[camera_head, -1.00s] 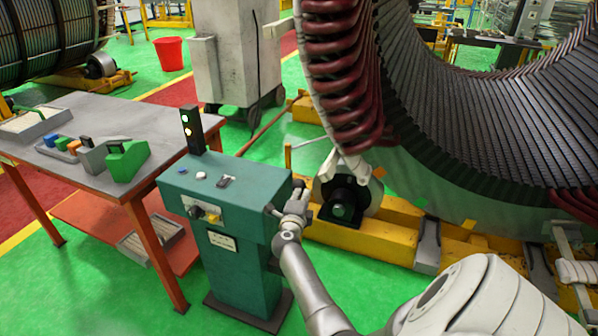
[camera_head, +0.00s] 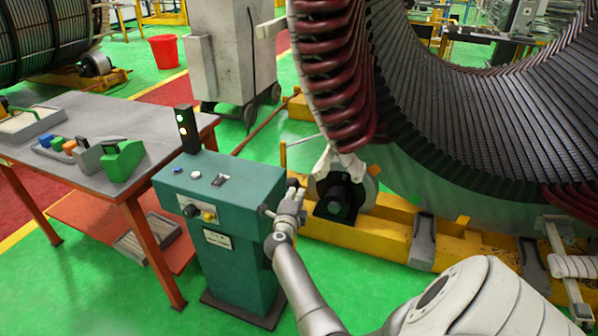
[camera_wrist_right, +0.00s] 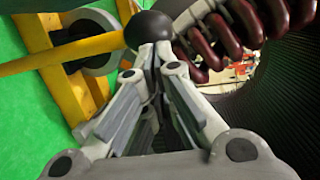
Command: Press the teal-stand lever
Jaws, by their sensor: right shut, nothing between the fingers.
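The teal stand (camera_head: 237,270) stands left of centre in the head view, with a control panel (camera_head: 200,210) on its front. A black ball knob (camera_head: 292,182), which looks like the lever's end, shows at the stand's right side. In the right wrist view the black knob (camera_wrist_right: 147,30) is large, just beyond my fingertips. My right gripper (camera_head: 297,192) is beside the stand's upper right edge, shut and empty. Its fingers meet in the wrist view (camera_wrist_right: 156,52), at or very near the knob; contact is unclear. My left gripper is out of view.
A two-light signal post (camera_head: 186,130) rises from the stand's back. A grey worktable (camera_head: 75,180) with small tools is at left. The large stator (camera_head: 480,110) and its yellow base (camera_head: 375,237) fill the right. Green floor (camera_head: 120,290) is clear in front.

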